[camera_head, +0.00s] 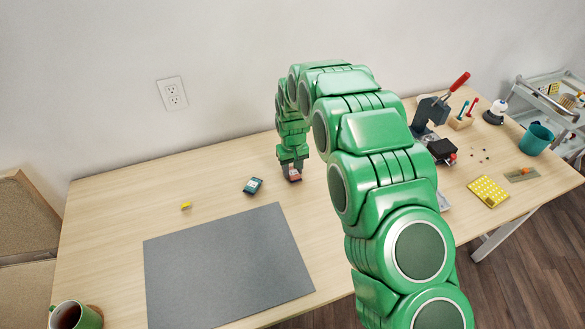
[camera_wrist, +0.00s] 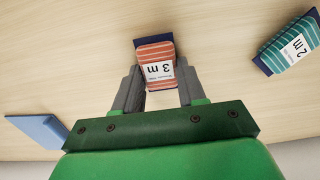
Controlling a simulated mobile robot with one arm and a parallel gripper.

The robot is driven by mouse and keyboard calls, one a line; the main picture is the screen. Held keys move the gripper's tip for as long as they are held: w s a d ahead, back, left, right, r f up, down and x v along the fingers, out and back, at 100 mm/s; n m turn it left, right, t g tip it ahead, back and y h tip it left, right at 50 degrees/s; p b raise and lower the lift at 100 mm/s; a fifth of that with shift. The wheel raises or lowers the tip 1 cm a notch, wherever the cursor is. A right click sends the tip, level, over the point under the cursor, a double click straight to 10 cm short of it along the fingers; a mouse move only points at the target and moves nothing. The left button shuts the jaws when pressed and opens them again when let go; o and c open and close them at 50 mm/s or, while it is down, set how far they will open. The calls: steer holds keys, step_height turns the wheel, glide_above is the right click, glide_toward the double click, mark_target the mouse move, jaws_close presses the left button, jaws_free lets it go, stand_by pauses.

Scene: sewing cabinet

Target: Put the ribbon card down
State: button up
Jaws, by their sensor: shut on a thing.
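My gripper (camera_head: 292,170) is over the bare wooden table, beyond the grey mat. It is shut on a red striped ribbon card (camera_head: 295,175) with a dark blue backing. In the wrist view the ribbon card (camera_wrist: 155,54) sits between the two grey fingers (camera_wrist: 157,82), with its white "3 m" label facing the camera. The card is at or just above the tabletop; I cannot tell whether it touches. A teal striped card (camera_head: 253,185) lies on the table to the left of my gripper. It shows at the right of the wrist view, marked "2 m" (camera_wrist: 290,45).
A grey mat (camera_head: 228,262) covers the front of the table (camera_head: 130,185). A small yellow item (camera_head: 186,205) lies behind it. A blue flat thing (camera_wrist: 40,130) lies left in the wrist view. Tools and a yellow tray (camera_head: 488,192) are at right, a mug (camera_head: 78,316) at front left.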

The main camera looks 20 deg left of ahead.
mark_target(292, 171)
steer(key=o, duration=1)
steer(key=shift+r, duration=0.15)
steer(key=shift+r, duration=6)
steer(key=shift+d, duration=0.1)
